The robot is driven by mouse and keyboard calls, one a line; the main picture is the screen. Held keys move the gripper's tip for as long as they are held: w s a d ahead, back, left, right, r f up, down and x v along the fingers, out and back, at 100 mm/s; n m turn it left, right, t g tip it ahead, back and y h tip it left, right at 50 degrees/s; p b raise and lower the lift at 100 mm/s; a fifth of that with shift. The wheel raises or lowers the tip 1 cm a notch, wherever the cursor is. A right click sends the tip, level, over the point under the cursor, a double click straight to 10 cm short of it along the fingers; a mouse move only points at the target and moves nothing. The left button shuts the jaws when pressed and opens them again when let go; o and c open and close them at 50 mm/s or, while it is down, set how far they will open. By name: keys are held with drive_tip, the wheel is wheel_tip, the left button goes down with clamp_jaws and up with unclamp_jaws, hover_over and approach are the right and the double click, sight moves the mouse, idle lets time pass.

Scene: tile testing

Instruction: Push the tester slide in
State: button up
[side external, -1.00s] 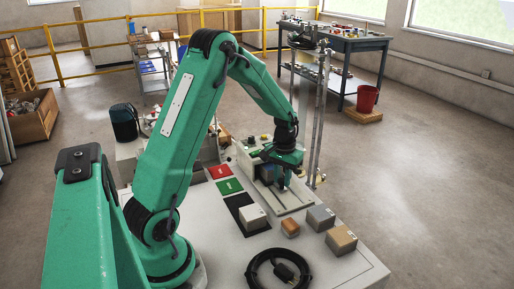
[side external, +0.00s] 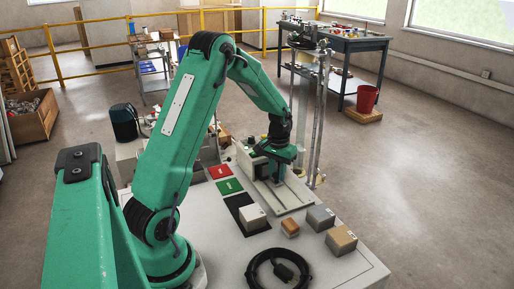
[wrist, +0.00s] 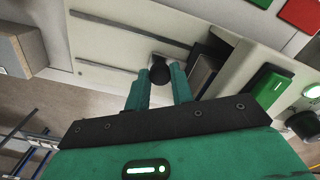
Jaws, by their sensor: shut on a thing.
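The tester (side external: 243,158) is a pale housing on the white table, with a grooved pale slide bed (side external: 284,204) in front of it. My gripper (side external: 276,177) is low over the bed, close to the housing. In the wrist view, the two green fingers of my gripper (wrist: 160,90) are shut on the dark round knob (wrist: 160,74) of the slide. A dark bluish block (wrist: 203,70) sits just right of the fingers, partly inside a dark opening. My gripper hides most of the slide and the knob in the side view.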

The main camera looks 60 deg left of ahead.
drive_tip(key=shift+a+r, duration=0.1)
drive_tip(key=shift+a, duration=0.75)
drive_tip(key=o, duration=0.6)
drive_tip(key=shift+c, duration=0.2)
drive_tip(key=shift+a, duration=0.1)
drive_tip(key=shift+r, duration=0.15)
